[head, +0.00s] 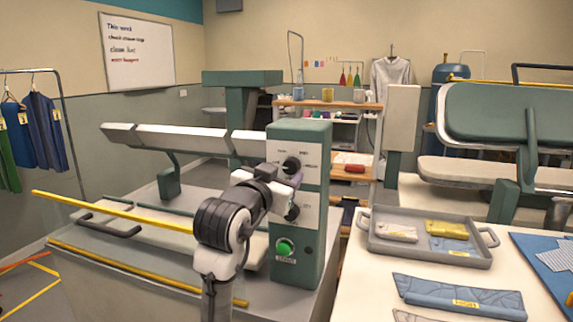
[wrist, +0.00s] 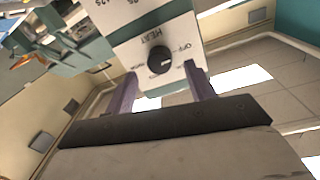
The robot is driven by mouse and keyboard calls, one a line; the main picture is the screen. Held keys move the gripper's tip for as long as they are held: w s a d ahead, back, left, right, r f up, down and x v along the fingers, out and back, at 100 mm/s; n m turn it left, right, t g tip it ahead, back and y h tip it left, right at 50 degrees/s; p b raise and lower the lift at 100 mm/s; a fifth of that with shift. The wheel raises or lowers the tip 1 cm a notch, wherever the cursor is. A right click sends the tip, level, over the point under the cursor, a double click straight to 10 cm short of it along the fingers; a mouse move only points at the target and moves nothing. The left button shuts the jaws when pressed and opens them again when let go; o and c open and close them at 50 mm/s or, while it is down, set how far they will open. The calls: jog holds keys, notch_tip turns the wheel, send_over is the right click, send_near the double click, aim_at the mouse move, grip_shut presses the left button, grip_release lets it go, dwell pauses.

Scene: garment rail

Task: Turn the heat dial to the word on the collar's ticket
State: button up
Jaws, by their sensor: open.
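The heat dial (wrist: 160,60) is a round black knob with a white pointer mark on a white panel, marked HEAT, upside down in the wrist view. The mark points towards the right; the words around the dial are partly too small or hidden to read. In the head view I take it to be the upper knob (head: 291,163). My gripper (wrist: 161,76) is open, its purple fingers on either side of the dial's lower part; contact cannot be told. The blue collar (head: 430,293) lies on the right table with a yellow ticket (head: 465,302), which seems to read HIGH.
The green control box (head: 313,250) also bears a lower knob (head: 292,213) and a green button (head: 284,247). A grey tray (head: 418,254) with folded packets sits on the right table. A press with a yellow bar (head: 110,215) stands at left.

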aim_at(289, 169)
jog(key=shift+p+x, duration=0.3)
jog(key=shift+x, duration=1.45)
jog(key=c, duration=1)
